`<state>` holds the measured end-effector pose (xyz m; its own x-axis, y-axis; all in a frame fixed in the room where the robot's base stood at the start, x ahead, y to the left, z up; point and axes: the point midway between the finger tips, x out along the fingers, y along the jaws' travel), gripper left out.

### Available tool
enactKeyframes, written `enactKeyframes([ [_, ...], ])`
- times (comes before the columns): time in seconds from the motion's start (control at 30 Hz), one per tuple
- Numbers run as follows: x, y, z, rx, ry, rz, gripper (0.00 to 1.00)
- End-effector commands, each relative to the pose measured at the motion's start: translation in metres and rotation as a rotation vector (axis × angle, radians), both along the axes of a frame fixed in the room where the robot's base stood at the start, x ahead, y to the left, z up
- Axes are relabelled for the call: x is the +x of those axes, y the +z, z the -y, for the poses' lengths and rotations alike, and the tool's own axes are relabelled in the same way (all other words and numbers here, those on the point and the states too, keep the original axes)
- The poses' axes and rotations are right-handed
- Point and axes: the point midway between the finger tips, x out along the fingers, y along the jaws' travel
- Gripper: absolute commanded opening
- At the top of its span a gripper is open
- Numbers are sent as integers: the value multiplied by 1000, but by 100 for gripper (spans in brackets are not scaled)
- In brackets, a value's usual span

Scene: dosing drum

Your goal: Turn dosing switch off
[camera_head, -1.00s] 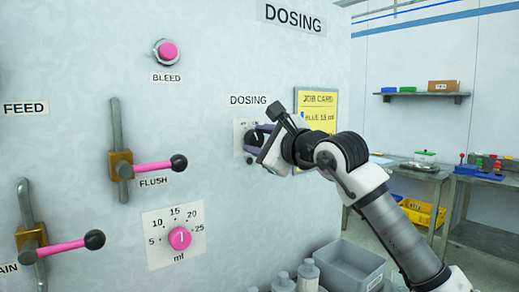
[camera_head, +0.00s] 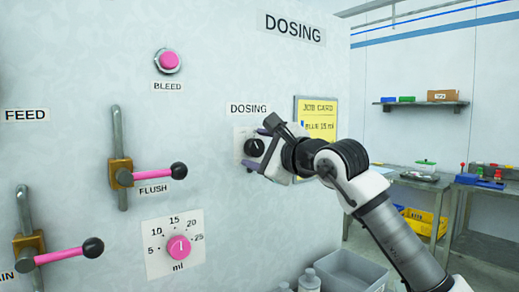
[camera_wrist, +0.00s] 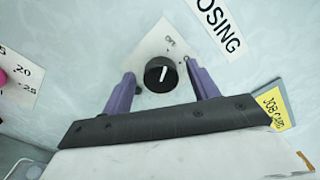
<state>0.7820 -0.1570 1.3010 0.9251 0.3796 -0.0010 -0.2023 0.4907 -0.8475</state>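The dosing switch (camera_head: 254,147) is a black round knob with a white pointer line on a white plate, below the DOSING label (camera_head: 248,108). In the wrist view the knob (camera_wrist: 160,74) sits between my two purple fingers, with a gap on each side. Its pointer line stands near upright in that picture, close to the OFF mark (camera_wrist: 171,41). My gripper (camera_head: 262,151) is open just in front of the knob; it also shows in the wrist view (camera_wrist: 158,88). The fingers do not touch the knob.
The FLUSH lever (camera_head: 152,173) and the ml dial (camera_head: 179,247) are on the panel to the left. The yellow job card (camera_head: 317,118) hangs just right of my gripper. A grey bin (camera_head: 352,272) and bottles stand below.

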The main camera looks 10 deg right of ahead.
Motion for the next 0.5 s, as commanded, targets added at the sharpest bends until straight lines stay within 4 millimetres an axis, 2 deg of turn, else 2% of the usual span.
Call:
enactKeyframes([
  [0.27, -2, 0, 2, 1, -1, 0, 59],
  [0.37, -12, -2, 6, 1, -2, 1, 59],
  [0.5, -36, -3, 17, 1, -4, 2, 59],
])
